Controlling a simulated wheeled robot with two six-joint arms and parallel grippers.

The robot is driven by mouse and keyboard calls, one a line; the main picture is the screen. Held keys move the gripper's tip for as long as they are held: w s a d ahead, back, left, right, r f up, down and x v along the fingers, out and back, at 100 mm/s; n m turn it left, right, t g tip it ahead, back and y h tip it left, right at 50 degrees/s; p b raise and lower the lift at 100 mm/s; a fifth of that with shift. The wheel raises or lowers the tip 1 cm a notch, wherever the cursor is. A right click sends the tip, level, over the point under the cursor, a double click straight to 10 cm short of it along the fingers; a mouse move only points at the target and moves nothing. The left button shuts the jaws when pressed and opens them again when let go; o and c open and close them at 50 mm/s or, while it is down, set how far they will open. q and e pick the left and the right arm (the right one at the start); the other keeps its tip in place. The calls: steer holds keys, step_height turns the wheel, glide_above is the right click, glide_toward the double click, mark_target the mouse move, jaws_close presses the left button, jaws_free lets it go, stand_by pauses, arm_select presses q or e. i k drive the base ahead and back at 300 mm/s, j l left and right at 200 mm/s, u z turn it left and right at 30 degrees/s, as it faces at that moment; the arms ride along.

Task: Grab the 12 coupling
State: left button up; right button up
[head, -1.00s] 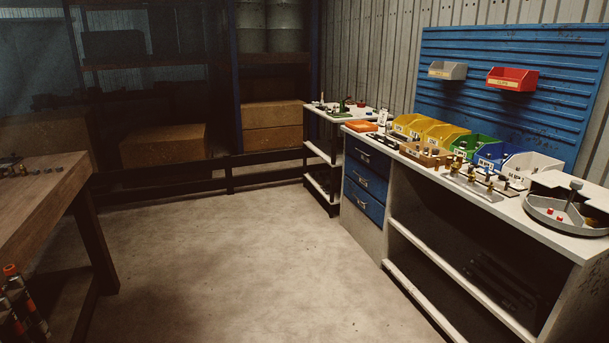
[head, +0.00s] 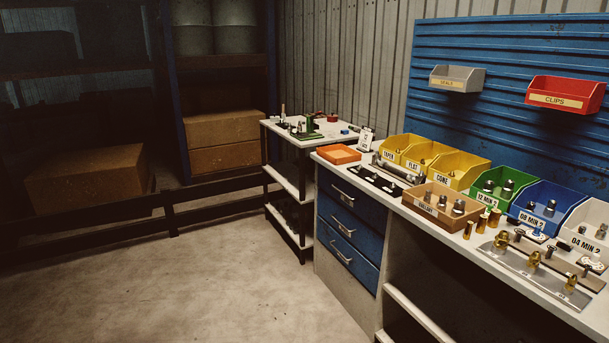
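The green bin (head: 500,190) on the white workbench has a label that seems to read "12 MIN 2". A few grey metal couplings (head: 507,188) stand in it. It sits between the yellow bins and the blue bin. Neither of my grippers shows in the head view now.
Left of the green bin are several yellow bins (head: 454,168); right of it are a blue bin (head: 548,203) and a white bin (head: 585,228). A brown wooden box (head: 436,203), brass pieces and a metal plate with brass fittings (head: 530,265) lie in front. Open floor (head: 190,290) lies left.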

mark_target(458, 209)
steer(key=i+z, duration=0.15)
steer(key=i, duration=0.3)
steer(key=i+j+z, duration=0.2)
steer(key=i, duration=0.25)
steer(key=i+j+z, duration=0.15)
steer(key=i, duration=0.3)
steer(key=i+j+z, duration=0.15)
steer(key=i, duration=0.25)
steer(key=i+j, duration=0.3)
steer(key=j, duration=0.15)
steer(key=i+j+z, duration=0.4)
steer(key=j, duration=0.2)
steer(key=j+z, duration=0.2)
steer(key=j, duration=0.15)
steer(key=i+j+z, duration=0.15)
steer(key=j, duration=0.25)
